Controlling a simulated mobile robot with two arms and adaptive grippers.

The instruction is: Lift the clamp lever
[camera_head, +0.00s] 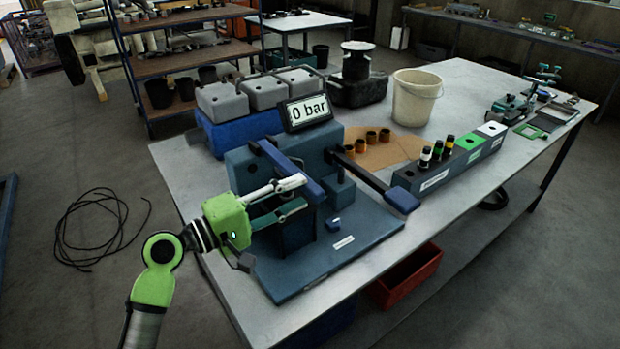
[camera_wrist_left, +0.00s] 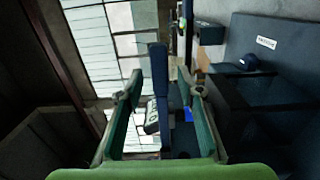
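A dark blue test fixture stands on a blue base plate (camera_head: 350,238) at the near side of the table. A flat blue bar on it, which looks like the clamp lever (camera_head: 287,166), slopes down toward the front right. My left gripper (camera_head: 303,194) reaches in from the left at this bar, its two fingers apart. In the left wrist view the lever (camera_wrist_left: 160,88) stands upright between the open fingers of my left gripper (camera_wrist_left: 159,82), with a gap visible on both sides. Contact cannot be made out. My right gripper is not in view.
A second long lever with a blue grip (camera_head: 402,200) sticks out to the right. A "0 bar" display (camera_head: 307,111) stands behind the fixture. A rack with injectors (camera_head: 452,165), a white bucket (camera_head: 416,97) and grey-topped blue boxes (camera_head: 238,132) occupy the table.

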